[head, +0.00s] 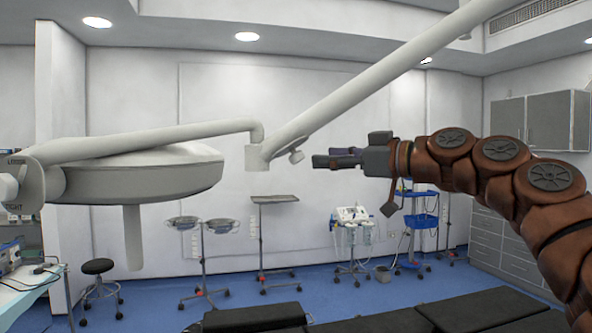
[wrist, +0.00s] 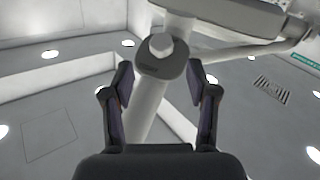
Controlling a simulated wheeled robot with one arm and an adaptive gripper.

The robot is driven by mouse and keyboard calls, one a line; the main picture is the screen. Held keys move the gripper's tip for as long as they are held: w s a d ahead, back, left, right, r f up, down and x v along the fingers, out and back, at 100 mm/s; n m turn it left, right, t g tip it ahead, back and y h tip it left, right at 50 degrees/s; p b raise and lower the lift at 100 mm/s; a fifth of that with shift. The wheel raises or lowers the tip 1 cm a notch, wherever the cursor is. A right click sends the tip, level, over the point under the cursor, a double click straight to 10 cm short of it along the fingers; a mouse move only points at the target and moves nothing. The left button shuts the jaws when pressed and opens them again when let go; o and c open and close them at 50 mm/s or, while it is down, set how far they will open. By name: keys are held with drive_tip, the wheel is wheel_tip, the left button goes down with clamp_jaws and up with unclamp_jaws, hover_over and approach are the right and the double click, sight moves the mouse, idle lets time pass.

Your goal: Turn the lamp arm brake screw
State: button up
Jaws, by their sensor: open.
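The pale lamp arm (head: 375,85) slopes down from the upper right to a joint left of my gripper (head: 322,159). In the wrist view a light screw (wrist: 161,46) on a dark grey rounded plate (wrist: 160,68) appears between and beyond the fingertips of my gripper (wrist: 160,82). My gripper is open and empty, with its fingers apart and a gap to the screw. Another knob (head: 8,187) sits beside printed labels, including "LOOSE", at the far left.
The round lamp head (head: 140,178) hangs at the left. A dark padded table (head: 390,319) lies below. Instrument stands (head: 272,199) and a trolley (head: 352,217) stand along the back wall. The air around my gripper looks free apart from the lamp joint.

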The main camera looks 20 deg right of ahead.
sight(304, 158)
drive_tip(key=shift+f, duration=0.15)
drive_tip(key=shift+p+x, duration=1.15)
drive_tip(key=shift+x, duration=2.8)
drive_tip(key=shift+s, duration=0.1)
clamp_jaws()
